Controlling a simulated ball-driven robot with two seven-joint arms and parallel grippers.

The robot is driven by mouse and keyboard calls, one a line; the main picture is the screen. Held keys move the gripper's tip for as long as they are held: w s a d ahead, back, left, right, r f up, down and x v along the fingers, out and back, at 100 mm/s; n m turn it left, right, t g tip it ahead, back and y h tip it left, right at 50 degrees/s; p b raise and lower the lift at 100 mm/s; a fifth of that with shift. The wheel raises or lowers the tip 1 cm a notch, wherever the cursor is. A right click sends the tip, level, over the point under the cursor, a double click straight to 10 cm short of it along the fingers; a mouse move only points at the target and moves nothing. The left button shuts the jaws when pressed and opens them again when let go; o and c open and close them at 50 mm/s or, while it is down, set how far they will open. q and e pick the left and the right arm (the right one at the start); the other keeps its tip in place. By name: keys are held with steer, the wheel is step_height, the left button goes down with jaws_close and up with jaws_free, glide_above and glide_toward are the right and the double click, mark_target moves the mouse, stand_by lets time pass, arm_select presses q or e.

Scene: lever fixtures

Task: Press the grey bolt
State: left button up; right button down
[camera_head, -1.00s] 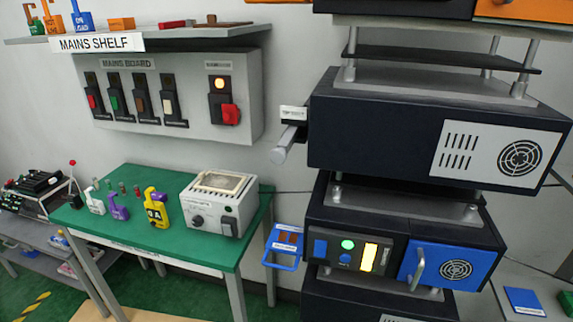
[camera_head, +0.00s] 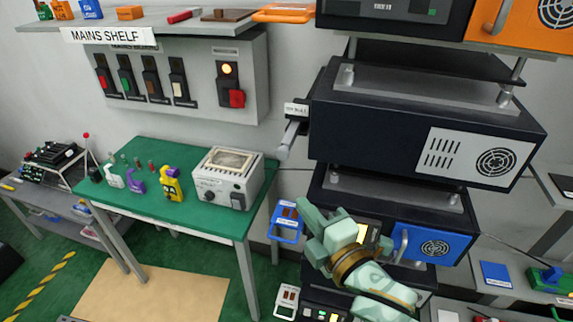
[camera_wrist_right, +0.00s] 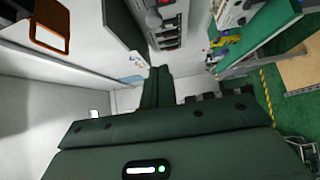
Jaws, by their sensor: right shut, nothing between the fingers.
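The grey bolt (camera_head: 289,138) is a grey bar with a round end. It sticks out from the left side of the dark rack unit (camera_head: 380,125), beside a small white label. My right gripper (camera_head: 311,221) is below the bolt and a little to its right, apart from it, in front of the lower rack unit. It is shut and empty. Its shut fingers also show in the right wrist view (camera_wrist_right: 157,85). My right arm hides part of the lower unit's panel. My left gripper does not show.
A green table (camera_head: 150,152) with a grey box device (camera_head: 228,178) stands left of the rack. A mains board with switches (camera_head: 205,75) hangs on the wall. A blue tray (camera_head: 287,221) juts out left of my gripper. The space just left of the bolt looks free.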

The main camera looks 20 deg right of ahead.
mark_target(293, 133)
steer(key=shift+w+d+p, duration=0.15)
steer(key=shift+w+p, duration=0.9)
steer(key=shift+w, duration=5.5)
steer(key=w+d, duration=0.2)
steer(key=w, duration=0.1)
steer(key=shift+w+d+r, duration=0.1)
steer(key=shift+w+d, duration=0.2)
steer(key=shift+p, duration=0.3)
